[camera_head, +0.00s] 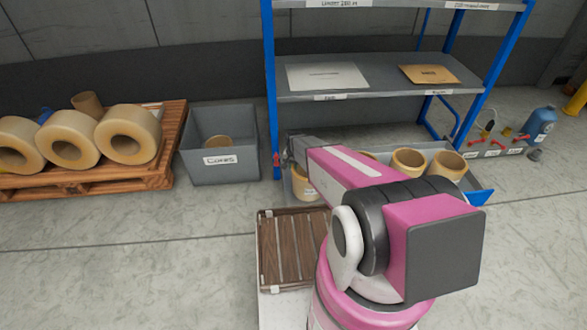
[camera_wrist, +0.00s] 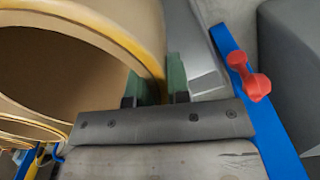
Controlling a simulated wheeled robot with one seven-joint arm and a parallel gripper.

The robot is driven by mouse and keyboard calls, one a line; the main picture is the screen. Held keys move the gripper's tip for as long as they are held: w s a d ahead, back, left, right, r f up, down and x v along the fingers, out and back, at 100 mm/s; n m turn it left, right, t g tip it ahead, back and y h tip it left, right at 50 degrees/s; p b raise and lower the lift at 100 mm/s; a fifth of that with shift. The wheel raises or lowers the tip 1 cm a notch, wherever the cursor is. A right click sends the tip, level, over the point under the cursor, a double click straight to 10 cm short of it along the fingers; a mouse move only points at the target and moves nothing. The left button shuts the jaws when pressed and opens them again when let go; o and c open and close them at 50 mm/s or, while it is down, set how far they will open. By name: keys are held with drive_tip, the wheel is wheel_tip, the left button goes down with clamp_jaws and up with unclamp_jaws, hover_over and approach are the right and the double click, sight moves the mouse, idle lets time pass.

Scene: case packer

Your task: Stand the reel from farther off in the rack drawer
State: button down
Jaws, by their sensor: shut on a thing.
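My gripper (camera_wrist: 160,88) is shut on the wall of a tan tape reel (camera_wrist: 152,40), with one green-padded finger inside its hollow core and one outside. In the head view this reel (camera_head: 304,186) shows below my wrist at the left end of the rack drawer (camera_head: 480,198), partly hidden by my arm. I cannot tell whether it rests on the drawer floor. Two more reels, one (camera_head: 408,162) and another (camera_head: 447,165), stand in the right part of the drawer. Part of a further one shows behind my arm.
Blue rack shelves (camera_head: 400,85) stand above the drawer. A grey bin marked Cores (camera_head: 222,170) is just left of the rack. A wooden pallet (camera_head: 80,185) with several big reels lies farther left. Small red-handled items and a blue bottle (camera_head: 540,125) are at the right.

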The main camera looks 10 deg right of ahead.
drive_tip(key=shift+f, duration=0.75)
drive_tip(key=c, duration=1.1)
unclamp_jaws()
wheel_tip(320, 180, up, 12)
drive_tip(key=s+d+r+n, duration=0.1)
drive_tip(key=s+d+r, duration=0.1)
drive_tip(key=s+r, duration=0.4)
drive_tip(key=s+d+r+n, duration=0.2)
drive_tip(key=s+r, duration=0.5)
drive_tip(key=s, duration=0.2)
drive_tip(key=s+d+r+n, duration=0.1)
drive_tip(key=s+d+r, duration=0.1)
drive_tip(key=s+r, duration=0.4)
drive_tip(key=shift+s+d+r, duration=0.15)
drive_tip(key=shift+s+r, duration=0.05)
drive_tip(key=shift+s, duration=0.35)
drive_tip(key=shift+s+d+r, duration=0.1)
drive_tip(key=shift+s+r, duration=0.05)
drive_tip(key=shift+s, duration=0.4)
